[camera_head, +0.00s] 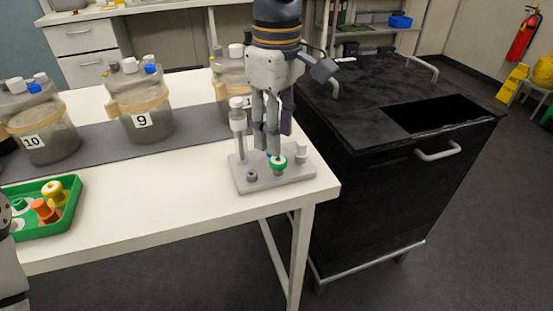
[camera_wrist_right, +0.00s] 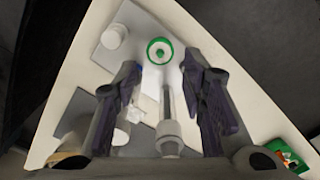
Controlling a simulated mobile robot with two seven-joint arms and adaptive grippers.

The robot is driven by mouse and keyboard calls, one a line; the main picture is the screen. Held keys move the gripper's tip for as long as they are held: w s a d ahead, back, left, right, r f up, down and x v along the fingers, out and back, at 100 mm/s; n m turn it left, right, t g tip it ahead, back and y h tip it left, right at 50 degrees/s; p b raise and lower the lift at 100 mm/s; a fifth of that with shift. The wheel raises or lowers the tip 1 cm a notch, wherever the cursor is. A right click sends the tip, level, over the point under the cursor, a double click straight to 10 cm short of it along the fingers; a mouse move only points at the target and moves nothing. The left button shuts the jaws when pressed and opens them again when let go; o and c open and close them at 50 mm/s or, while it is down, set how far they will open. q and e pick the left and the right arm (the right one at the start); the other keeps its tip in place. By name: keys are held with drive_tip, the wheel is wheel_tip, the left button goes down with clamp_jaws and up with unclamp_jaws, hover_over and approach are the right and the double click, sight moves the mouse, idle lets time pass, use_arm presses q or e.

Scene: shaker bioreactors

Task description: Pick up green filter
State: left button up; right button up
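The green filter (camera_head: 278,162), a green ring with a white centre, is at the front of a small grey stand (camera_head: 247,184) near the table's right end. In the right wrist view the green filter (camera_wrist_right: 159,42) lies just beyond the fingertips. My right gripper (camera_head: 266,146) points down over the stand, close to the filter. In its wrist view the right gripper (camera_wrist_right: 160,66) has its fingers spread apart, with nothing clearly held. Whether a finger touches the filter I cannot tell. My left gripper is not in view; only a piece of my arm shows at the left edge.
A tall tube (camera_head: 239,125) stands on the stand's left, beside my right gripper, and a white-capped post (camera_head: 301,150) on its right. Jars, including jar 9 (camera_head: 143,110), stand behind. A green tray (camera_head: 38,232) holds coloured pieces. A black cabinet (camera_head: 390,190) adjoins the table.

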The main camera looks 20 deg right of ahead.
sight(279, 160)
wheel_tip(279, 160, down, 6)
drive_tip(key=shift+s+d, duration=0.15)
drive_tip(key=c, duration=0.6)
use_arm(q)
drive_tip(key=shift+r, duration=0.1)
use_arm(e)
drive_tip(key=shift+o, duration=0.2)
wheel_tip(279, 160, up, 3)
drive_tip(key=shift+f, duration=0.1)
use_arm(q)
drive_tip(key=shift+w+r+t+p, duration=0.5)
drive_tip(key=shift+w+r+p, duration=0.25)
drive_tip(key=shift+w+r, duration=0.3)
use_arm(e)
drive_tip(key=s+a+r, duration=1)
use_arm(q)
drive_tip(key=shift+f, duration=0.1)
use_arm(e)
drive_tip(key=shift+r, duration=0.1)
